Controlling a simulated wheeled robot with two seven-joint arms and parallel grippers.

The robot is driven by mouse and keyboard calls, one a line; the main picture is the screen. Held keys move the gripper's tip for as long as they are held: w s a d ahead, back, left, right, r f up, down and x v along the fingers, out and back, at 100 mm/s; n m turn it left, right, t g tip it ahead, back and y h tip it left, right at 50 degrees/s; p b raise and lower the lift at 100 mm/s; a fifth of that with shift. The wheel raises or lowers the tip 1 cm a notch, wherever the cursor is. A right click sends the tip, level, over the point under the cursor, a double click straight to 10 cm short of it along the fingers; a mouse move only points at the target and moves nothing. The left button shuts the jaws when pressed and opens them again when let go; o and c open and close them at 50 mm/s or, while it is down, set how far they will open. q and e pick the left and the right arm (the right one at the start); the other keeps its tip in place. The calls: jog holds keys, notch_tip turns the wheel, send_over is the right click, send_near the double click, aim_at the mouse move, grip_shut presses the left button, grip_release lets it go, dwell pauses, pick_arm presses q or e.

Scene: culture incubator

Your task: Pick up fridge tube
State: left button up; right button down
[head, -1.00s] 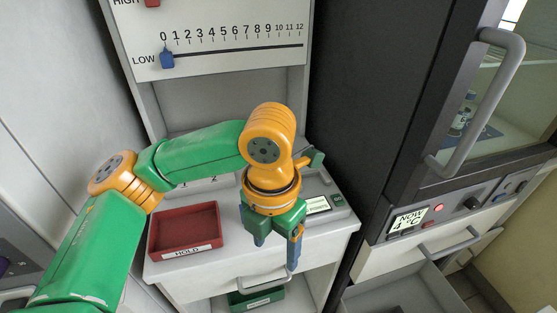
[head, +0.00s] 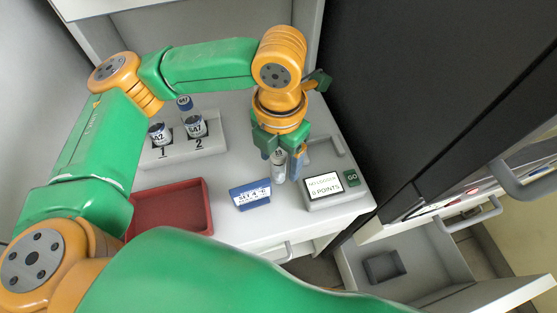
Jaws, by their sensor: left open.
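My left gripper (head: 281,160) is over the right part of the white worktop, pointing down with its jaws open. A small pale tube (head: 278,168) with a dark mark shows between its fingers; I cannot tell whether they touch it. Two labelled tubes stand in a pale rack (head: 211,150), one at position 1 (head: 158,134) and one at position 2 (head: 195,127). A blue-capped tube (head: 184,102) shows behind them. I cannot tell which is the fridge tube. My right gripper is out of view.
A red tray (head: 172,206) is at the front left, partly hidden by my arm. A blue label sign (head: 250,195) and a small display device (head: 323,189) stand near the front edge. An open drawer (head: 430,250) holding a dark block (head: 384,266) is at lower right.

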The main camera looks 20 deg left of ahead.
pick_arm(q)
jog(key=shift+w+a+f, duration=0.1)
jog(key=shift+w+f, duration=0.15)
jog(key=shift+f, duration=0.65)
jog(key=shift+s+r, duration=0.1)
grip_shut()
